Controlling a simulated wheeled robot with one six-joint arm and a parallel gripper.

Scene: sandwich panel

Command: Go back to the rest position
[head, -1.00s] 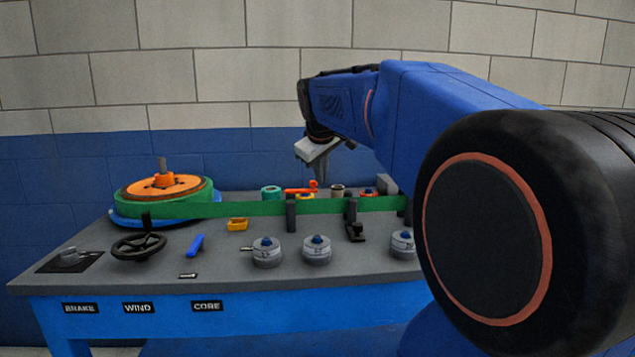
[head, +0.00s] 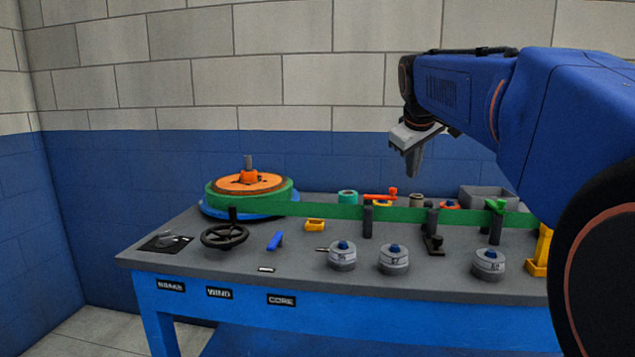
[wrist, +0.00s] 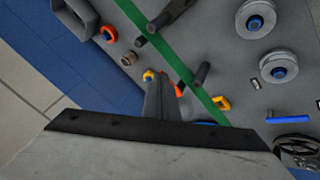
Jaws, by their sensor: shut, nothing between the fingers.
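My gripper (head: 413,162) hangs from the end of my blue arm, above the back part of the grey bench (head: 215,282), apart from everything on it. Its fingers are shut and hold nothing. In the wrist view the shut fingers (wrist: 160,99) point down over the bench, close to the line of the green band (wrist: 205,98). The green band also shows in the head view (head: 335,211), running from the orange and green reel (head: 250,193) on the left past dark posts to the right.
A black handwheel (head: 225,236), a blue handle (head: 274,241) and several grey round weights with blue knobs (head: 394,260) stand along the front. A grey bin (head: 488,197) is at the back right. Small cylinders and an orange-red lever (head: 380,195) stand behind the band. The air above the bench's left is clear.

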